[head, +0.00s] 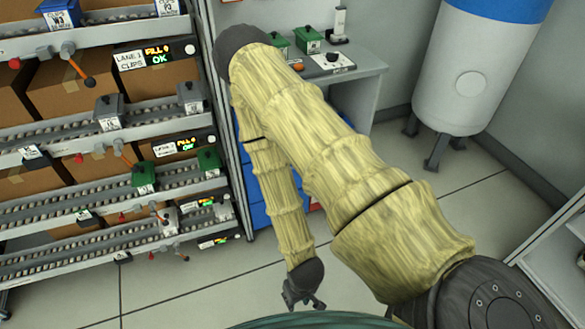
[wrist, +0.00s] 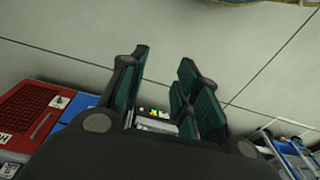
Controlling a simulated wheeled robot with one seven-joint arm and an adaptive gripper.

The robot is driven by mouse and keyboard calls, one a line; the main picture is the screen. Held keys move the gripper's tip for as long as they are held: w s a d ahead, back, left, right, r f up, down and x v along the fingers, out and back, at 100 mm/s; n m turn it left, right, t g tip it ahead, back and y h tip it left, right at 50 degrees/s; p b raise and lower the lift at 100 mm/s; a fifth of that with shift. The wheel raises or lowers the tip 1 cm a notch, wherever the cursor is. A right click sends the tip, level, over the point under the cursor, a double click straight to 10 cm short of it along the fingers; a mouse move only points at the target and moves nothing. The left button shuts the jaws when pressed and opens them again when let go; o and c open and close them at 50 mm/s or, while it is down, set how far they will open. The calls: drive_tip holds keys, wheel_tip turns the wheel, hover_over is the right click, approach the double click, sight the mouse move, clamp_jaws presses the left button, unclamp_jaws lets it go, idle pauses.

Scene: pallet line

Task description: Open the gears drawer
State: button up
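My gripper (head: 304,301) hangs low over the floor in the head view, at the end of my bent arm. In the wrist view my gripper (wrist: 163,62) has its two dark green-padded fingers apart, with nothing between the tips but floor behind. Blue drawer fronts (head: 259,216) show partly behind my arm, under the grey bench; my arm hides much of them. The wrist view shows a red panel (wrist: 30,112) with a label and a blue panel (wrist: 78,128) at the left, clear of the fingers. I cannot read which drawer is the gears one.
A roller rack (head: 110,125) with cardboard boxes, levers and lane displays stands at the left. The grey bench (head: 355,70) carries green boxes and a control panel. A white tank (head: 470,70) stands at the back right, a white shelf (head: 555,250) at the right edge. Open floor lies between.

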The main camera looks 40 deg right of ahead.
drive_tip(key=w+d+f+m+t+b, duration=0.2)
drive_tip(key=w+d+m+b, duration=0.15)
drive_tip(key=w, duration=0.45)
drive_tip(key=w+d+f+m+t+b, duration=0.2)
drive_tip(key=w+f+t+b, duration=0.15)
drive_tip(key=w, duration=0.45)
drive_tip(key=w+d+f+m+t+b, duration=0.1)
drive_tip(key=w+d+m+t+b, duration=0.2)
drive_tip(key=w, duration=0.5)
drive_tip(key=w+d+r+m+t+h+b, duration=0.25)
drive_tip(key=w+d+m+b, duration=0.35)
drive_tip(key=d, duration=0.3)
drive_tip(key=w+d+r+m+t+h+b, duration=0.1)
drive_tip(key=w+d+m+t+h+b, duration=0.15)
drive_tip(key=w+d+m+b, duration=0.5)
drive_tip(key=w+d+n, duration=0.1)
drive_tip(key=w, duration=0.2)
drive_tip(key=w+d+f+n, duration=0.1)
drive_tip(key=w, duration=0.3)
drive_tip(key=w+d+f+n+y, duration=0.1)
drive_tip(key=w+d, duration=0.1)
drive_tip(key=w, duration=0.2)
drive_tip(key=shift+t, duration=0.25)
drive_tip(key=shift+c, duration=0.5)
clamp_jaws()
drive_tip(key=shift+s+a, duration=0.1)
